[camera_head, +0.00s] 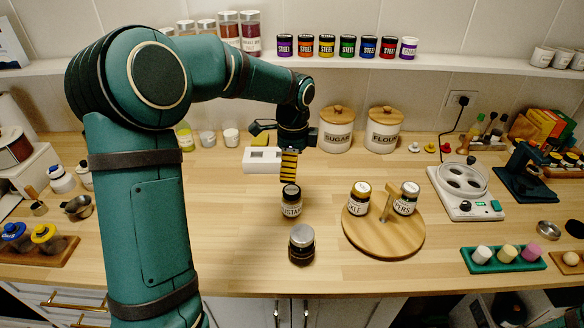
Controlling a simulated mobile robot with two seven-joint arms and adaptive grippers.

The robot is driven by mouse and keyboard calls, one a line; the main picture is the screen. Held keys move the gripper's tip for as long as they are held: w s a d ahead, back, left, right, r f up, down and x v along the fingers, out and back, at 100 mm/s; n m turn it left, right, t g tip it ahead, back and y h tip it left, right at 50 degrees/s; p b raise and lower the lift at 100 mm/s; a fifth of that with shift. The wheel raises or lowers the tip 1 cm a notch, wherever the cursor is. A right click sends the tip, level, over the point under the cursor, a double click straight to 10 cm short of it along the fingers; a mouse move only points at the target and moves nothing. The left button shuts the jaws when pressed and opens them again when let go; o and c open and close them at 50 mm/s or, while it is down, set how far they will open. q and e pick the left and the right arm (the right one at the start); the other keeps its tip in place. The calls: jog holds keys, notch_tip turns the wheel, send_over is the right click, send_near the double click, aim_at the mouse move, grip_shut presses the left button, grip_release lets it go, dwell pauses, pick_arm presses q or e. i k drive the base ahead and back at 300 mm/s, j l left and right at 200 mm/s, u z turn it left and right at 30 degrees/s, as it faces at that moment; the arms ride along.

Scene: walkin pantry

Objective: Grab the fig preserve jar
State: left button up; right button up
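No label that I can read says fig preserve. A round wooden turntable (385,238) to the right holds two jars, a left one (359,198) and a right one (405,198) that seems to read capers. My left gripper (289,178) points down just above or behind the mustard jar. Its striped fingers are seen edge-on, so their opening is unclear. My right gripper is out of view.
Sugar (336,131) and flour (383,130) canisters stand at the back wall. A white box (262,159) sits beside my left gripper. A scale (464,189) is to the right. Small jars (327,46) line the shelf above.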

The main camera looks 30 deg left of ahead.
aim_at(302, 242)
jog(key=k, duration=1)
